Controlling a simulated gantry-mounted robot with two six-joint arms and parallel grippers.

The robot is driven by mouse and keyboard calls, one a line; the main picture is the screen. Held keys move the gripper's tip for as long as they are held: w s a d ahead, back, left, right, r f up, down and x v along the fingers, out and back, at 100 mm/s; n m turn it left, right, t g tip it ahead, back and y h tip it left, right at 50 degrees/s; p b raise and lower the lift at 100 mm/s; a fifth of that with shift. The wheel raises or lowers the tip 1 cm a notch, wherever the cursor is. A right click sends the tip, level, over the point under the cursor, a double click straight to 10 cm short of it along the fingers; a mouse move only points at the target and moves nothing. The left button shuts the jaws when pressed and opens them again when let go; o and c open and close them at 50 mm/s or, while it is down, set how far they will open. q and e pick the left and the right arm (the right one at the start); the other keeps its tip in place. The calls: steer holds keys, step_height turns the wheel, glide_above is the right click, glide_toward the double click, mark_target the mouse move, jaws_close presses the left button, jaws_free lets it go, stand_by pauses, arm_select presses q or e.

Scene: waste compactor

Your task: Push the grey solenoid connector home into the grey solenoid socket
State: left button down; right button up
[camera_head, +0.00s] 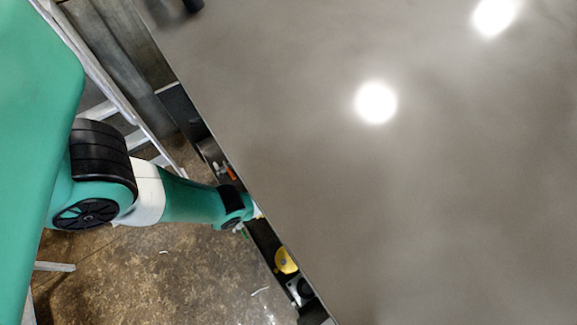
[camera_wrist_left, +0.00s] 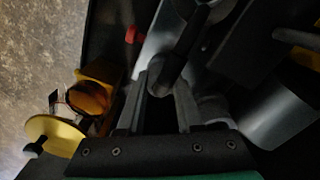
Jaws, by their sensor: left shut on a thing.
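My left gripper (camera_wrist_left: 168,100) is shut in the left wrist view, with a dark grey rounded piece (camera_wrist_left: 166,76) at its fingertips. I take this piece to be the grey solenoid connector; a dark cable-like part runs up and right from it. In the head view my left arm comes in from the left, and its gripper is mostly hidden at the edge of the large grey panel. I cannot make out the grey solenoid socket; shadow and the gripper cover the area ahead of the fingers. My right gripper is not in view.
The large grey panel (camera_head: 400,200) fills the right of the head view. A yellow disc (camera_wrist_left: 55,140), an amber round part (camera_wrist_left: 92,97) and a small red part (camera_wrist_left: 133,35) lie left of the fingers. A silver cylinder (camera_wrist_left: 280,110) is close on the right.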

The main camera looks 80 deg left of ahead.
arm_select(q)
steer(key=shift+r+p, duration=2.3)
steer(key=shift+r, duration=0.15)
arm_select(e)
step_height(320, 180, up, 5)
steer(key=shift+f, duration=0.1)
